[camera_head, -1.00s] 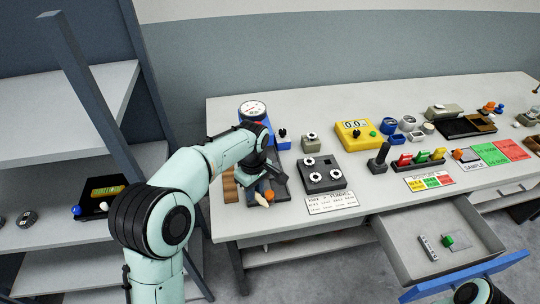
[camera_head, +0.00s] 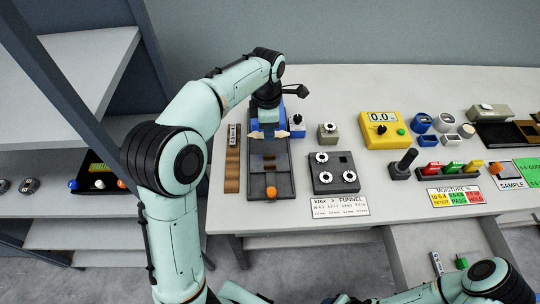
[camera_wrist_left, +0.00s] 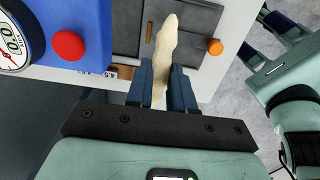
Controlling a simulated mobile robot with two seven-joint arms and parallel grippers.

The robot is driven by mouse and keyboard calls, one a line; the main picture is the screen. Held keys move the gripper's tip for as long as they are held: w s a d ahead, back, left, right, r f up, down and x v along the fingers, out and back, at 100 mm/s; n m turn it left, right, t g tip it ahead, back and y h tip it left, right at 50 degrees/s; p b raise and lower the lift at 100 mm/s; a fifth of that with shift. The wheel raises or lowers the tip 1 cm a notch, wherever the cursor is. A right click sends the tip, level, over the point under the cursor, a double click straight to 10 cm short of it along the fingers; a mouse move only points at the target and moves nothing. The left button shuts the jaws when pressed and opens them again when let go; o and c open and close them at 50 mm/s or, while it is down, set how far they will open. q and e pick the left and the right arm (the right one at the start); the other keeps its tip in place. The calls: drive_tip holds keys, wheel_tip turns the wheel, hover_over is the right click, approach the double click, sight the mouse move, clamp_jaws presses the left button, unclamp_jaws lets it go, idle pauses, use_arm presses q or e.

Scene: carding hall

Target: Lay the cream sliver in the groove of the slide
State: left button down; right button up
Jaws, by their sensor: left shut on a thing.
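The cream sliver (camera_head: 297,131) is a pale, tapered strip held crosswise in my left gripper (camera_head: 268,131), its ends sticking out on both sides. The left wrist view shows the sliver (camera_wrist_left: 166,38) between the two dark blue fingers of my left gripper (camera_wrist_left: 162,88). The dark grey slide (camera_head: 283,172), with an orange knob at its front, lies below and in front of the gripper. The slide (camera_wrist_left: 196,18) also shows behind the sliver in the wrist view. Whether the sliver touches it is unclear. The groove is not clearly visible. My right gripper is not discernible.
A wooden strip (camera_head: 232,172) lies left of the slide. A dark box with white dials (camera_head: 334,175) and a placard (camera_head: 340,207) are at its right. A blue gauge device (camera_wrist_left: 35,30) stands close by in the wrist view. An open drawer (camera_head: 410,245) is below.

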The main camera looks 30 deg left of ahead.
use_arm(q)
drive_tip(key=shift+w+f+b, duration=0.2)
drive_tip(key=shift+f+b, duration=0.3)
drive_tip(key=shift+f, duration=5.65)
use_arm(e)
drive_tip(key=shift+s+f, duration=0.65)
drive_tip(key=shift+f, duration=0.25)
